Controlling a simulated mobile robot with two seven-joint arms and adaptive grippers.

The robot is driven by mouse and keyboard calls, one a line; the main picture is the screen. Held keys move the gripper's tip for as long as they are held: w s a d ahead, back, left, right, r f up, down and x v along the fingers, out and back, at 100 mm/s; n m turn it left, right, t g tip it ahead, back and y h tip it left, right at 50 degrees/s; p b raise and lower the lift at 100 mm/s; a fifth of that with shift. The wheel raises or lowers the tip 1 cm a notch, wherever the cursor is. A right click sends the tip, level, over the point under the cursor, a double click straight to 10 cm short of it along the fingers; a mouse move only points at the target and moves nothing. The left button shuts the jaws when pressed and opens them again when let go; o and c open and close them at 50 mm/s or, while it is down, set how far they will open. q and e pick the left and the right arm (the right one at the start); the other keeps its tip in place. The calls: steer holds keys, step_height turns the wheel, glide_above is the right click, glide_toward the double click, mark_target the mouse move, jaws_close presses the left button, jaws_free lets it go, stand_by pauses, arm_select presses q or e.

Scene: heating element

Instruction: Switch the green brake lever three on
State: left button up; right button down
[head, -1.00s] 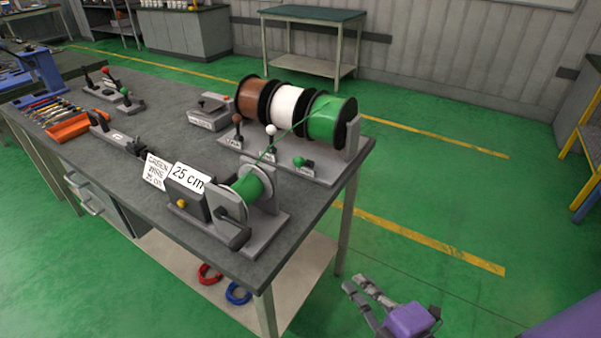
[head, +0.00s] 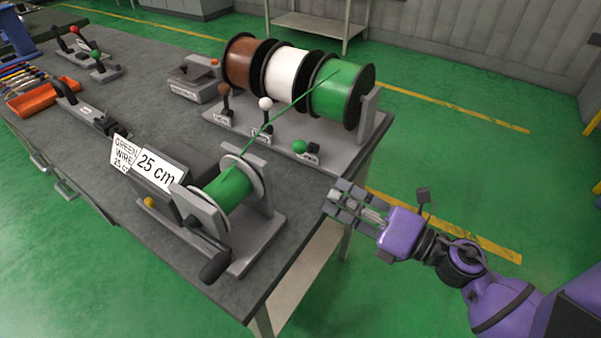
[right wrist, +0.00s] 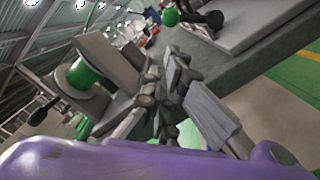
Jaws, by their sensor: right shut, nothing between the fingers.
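The green brake lever (head: 300,147) has a round green knob and sits on the grey spool base, in front of the green wire spool (head: 341,93). Its knob is low, while the white lever (head: 266,104) and the brown lever (head: 225,90) stand upright. My right gripper (head: 333,198) is shut and empty beside the table's right edge, to the lower right of the green lever and apart from it. In the right wrist view the green knob (right wrist: 170,17) shows at the top, beyond the fingers (right wrist: 165,70). My left gripper is not in view.
A winding spool (head: 228,190) with green wire and a black crank handle (head: 215,266) stands at the table's front. A green wire runs taut from it to the green spool. A 25 cm sign (head: 155,168) stands left of it.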

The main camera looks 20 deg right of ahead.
mark_target(305, 147)
steer(key=p+x, duration=0.2)
steer(key=x, duration=0.7)
steer(key=shift+d+r, duration=0.1)
steer(key=shift+w+a, duration=0.3)
steer(key=shift+w, duration=0.1)
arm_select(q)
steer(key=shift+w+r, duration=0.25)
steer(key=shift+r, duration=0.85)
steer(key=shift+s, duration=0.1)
